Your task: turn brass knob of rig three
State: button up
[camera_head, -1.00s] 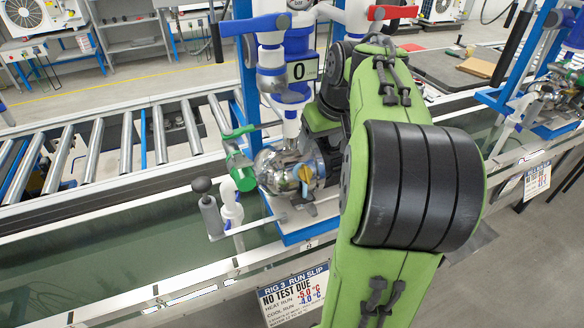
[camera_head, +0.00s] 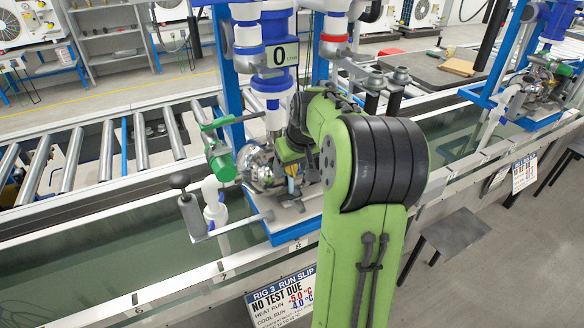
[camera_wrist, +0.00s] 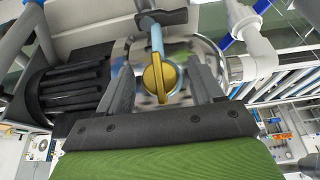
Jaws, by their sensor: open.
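The brass knob (camera_wrist: 161,77) is a round yellow-gold disc with a raised bar, in the middle of the wrist view. It sits on the front of the shiny metal pump body (camera_wrist: 195,45) of rig three. My gripper (camera_wrist: 163,80) is open, with one grey finger on each side of the knob. I cannot tell whether the fingers touch it. In the head view the pump (camera_head: 258,166) stands on a blue-edged base, and my arm hides most of its right side. The knob itself cannot be made out clearly there.
The rig 3 run slip (camera_head: 284,297) hangs in front and reads "NO TEST DUE". A black ribbed motor (camera_wrist: 70,90) lies close left of my gripper. A stool (camera_head: 450,238) stands at right.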

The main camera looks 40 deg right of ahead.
jog(key=shift+c, duration=0.5)
jog(key=c, duration=1)
jog(key=shift+o, duration=0.2)
jog(key=shift+r, duration=0.1)
